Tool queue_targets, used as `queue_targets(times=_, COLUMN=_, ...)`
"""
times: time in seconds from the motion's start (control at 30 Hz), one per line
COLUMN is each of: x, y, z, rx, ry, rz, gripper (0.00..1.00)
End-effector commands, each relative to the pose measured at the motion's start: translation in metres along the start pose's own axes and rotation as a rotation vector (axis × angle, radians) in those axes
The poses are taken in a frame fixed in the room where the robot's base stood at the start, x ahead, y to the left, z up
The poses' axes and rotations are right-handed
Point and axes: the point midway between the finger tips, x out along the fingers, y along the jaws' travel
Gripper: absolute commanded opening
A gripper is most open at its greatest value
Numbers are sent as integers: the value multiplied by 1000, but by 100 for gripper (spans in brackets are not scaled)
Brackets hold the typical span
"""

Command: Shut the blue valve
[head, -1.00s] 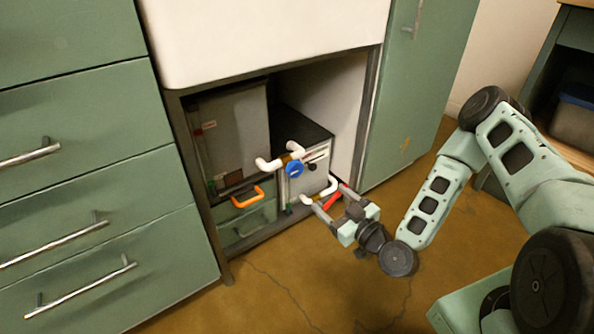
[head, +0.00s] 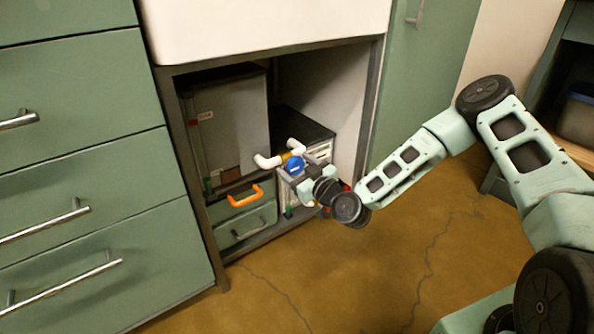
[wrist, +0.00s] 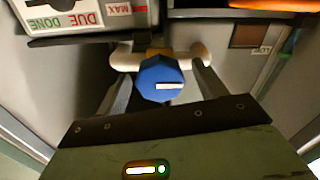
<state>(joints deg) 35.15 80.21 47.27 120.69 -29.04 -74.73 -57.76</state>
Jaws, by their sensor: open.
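The blue valve (head: 294,164) is a round knob on a white pipe with a brass fitting (head: 285,157), inside the open cabinet bay under the counter. In the wrist view the blue valve (wrist: 161,78) shows a white bar mark lying nearly level across its face. My gripper (head: 290,172) is at the valve, its fingers open. In the wrist view the gripper (wrist: 163,72) has one finger on each side of the knob, with a gap visible on both sides. The lower white pipe and most of its red handle are hidden behind my gripper in the head view.
An orange handle (head: 245,196) sticks out left of the valve. A grey box (head: 230,125) stands behind it, and the bay's metal frame (head: 190,165) borders it. Labels reading DUE and DONE (wrist: 65,22) show in the wrist view. Open floor (head: 350,275) lies in front.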

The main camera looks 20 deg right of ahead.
Motion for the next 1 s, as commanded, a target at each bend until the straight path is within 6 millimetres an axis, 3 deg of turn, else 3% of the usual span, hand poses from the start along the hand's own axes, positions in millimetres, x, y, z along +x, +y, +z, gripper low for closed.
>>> queue_targets(times=0.2, x=0, y=0, z=0, rx=0, ry=0, rz=0, gripper=70)
queue_targets(times=0.37, x=0, y=0, z=0, rx=0, ry=0, rz=0, gripper=29)
queue_targets(times=0.73, x=0, y=0, z=-2, rx=40, ry=-1, rz=-1, gripper=28)
queue_targets(times=1.0, x=0, y=1, z=-4, rx=200, ry=-1, rz=-1, gripper=28)
